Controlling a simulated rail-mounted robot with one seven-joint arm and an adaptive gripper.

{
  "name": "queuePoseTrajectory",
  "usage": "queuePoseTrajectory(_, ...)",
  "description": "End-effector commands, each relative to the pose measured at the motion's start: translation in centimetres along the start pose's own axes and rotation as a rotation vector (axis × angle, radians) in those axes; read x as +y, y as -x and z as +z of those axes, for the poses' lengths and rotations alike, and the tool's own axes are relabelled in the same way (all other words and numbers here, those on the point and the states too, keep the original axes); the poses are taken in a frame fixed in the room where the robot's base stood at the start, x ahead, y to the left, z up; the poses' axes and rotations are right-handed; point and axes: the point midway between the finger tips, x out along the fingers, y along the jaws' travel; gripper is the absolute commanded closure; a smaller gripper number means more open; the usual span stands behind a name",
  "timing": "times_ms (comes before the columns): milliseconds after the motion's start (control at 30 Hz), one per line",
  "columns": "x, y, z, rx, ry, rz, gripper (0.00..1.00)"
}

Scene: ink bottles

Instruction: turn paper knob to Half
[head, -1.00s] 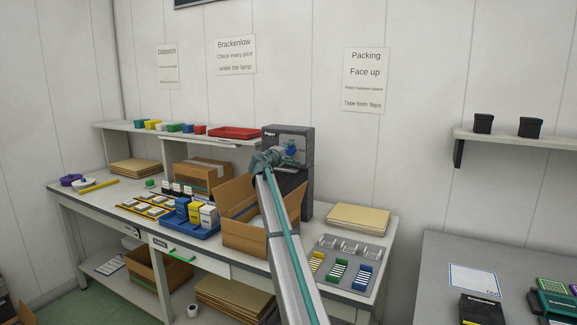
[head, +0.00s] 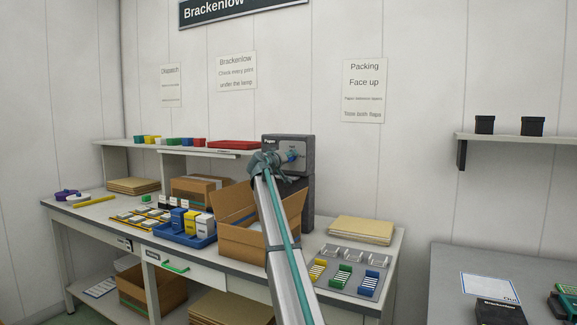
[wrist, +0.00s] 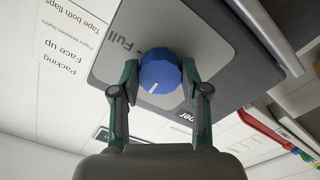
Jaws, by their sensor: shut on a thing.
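The paper knob (wrist: 160,74) is a blue dial with a short white pointer line, set on a grey panel (wrist: 160,25) of the dark paper machine (head: 300,145). The word "Full" shows beside the knob in the wrist view; no "Half" mark is readable. In this view, where wall text appears upside down, the pointer line lies toward the knob's lower edge. My gripper (wrist: 160,80) has a finger on each side of the knob and is shut on it. In the head view my gripper (head: 286,158) is at the machine's front, and the knob is small and partly covered.
An open cardboard box (head: 238,240) stands just below and in front of the machine. A blue tray (head: 190,238) of ink boxes is left of it. A shelf with a red tray (head: 233,145) is left of the machine. Brown envelopes (head: 361,230) lie to the right.

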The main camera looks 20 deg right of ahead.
Motion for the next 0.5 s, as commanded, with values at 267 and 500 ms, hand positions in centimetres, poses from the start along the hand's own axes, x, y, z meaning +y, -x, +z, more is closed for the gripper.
queuePoseTrajectory(267, -0.08, 0.0, 0.05, 0.0, -0.06, 0.0, 0.9)
queuePoseTrajectory(500, -0.02, 0.01, 0.0, -0.001, -0.065, 0.0, 0.9)
